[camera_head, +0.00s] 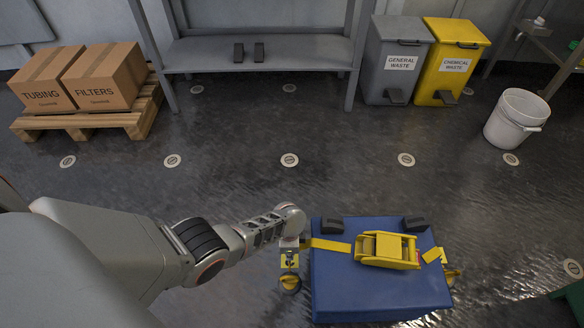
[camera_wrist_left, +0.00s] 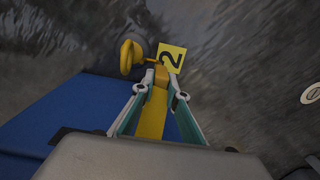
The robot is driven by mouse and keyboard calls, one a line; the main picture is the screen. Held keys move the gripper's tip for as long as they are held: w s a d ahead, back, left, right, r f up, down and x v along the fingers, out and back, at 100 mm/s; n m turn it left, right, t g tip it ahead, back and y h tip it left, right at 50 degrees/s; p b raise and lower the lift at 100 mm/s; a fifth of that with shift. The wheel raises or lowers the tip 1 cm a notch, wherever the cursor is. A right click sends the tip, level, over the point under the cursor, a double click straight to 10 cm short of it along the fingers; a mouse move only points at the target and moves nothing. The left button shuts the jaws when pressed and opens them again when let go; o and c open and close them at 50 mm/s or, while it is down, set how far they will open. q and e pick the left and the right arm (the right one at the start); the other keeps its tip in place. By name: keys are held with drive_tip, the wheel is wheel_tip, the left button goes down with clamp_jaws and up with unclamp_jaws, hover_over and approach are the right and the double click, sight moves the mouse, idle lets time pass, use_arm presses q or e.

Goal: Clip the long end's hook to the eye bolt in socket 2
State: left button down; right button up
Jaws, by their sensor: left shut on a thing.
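A yellow ratchet strap (camera_head: 330,245) lies over a blue case, with its yellow ratchet (camera_head: 388,250) on top. Its long end runs left to my left gripper (camera_head: 290,243). In the left wrist view, my left gripper (camera_wrist_left: 160,82) is shut on the yellow-orange hook end (camera_wrist_left: 161,74) of the strap (camera_wrist_left: 152,115). Just beyond the fingertips is a yellow eye bolt (camera_wrist_left: 130,57), beside a yellow tag (camera_wrist_left: 171,58) marked 2. The eye bolt also shows in the head view (camera_head: 290,282). I cannot tell whether hook and eye touch. My right gripper is out of view.
The blue case (camera_head: 380,292) stands on the dark floor with black corner pieces. Another yellow fitting (camera_head: 453,275) shows at its right side. Round floor sockets (camera_head: 289,160) form a row behind. A white bucket (camera_head: 515,118) and waste bins stand farther back.

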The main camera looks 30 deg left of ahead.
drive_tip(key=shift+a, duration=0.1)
use_arm(q)
drive_tip(key=shift+s+d+r, duration=0.1)
drive_tip(key=shift+d, duration=0.05)
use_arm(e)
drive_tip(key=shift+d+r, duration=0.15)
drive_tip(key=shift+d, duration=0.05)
use_arm(q)
drive_tip(key=shift+s+d+p, duration=0.5)
drive_tip(key=shift+s+p, duration=0.05)
drive_tip(key=shift+s, duration=0.2)
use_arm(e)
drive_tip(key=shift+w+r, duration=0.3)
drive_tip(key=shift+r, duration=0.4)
use_arm(q)
drive_tip(key=shift+s+d, duration=0.1)
drive_tip(key=shift+s, duration=0.05)
drive_tip(key=shift+s+d, duration=0.2)
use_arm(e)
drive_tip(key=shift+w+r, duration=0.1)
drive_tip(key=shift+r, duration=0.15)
use_arm(q)
drive_tip(key=shift+s+d, duration=0.15)
drive_tip(key=shift+s, duration=0.15)
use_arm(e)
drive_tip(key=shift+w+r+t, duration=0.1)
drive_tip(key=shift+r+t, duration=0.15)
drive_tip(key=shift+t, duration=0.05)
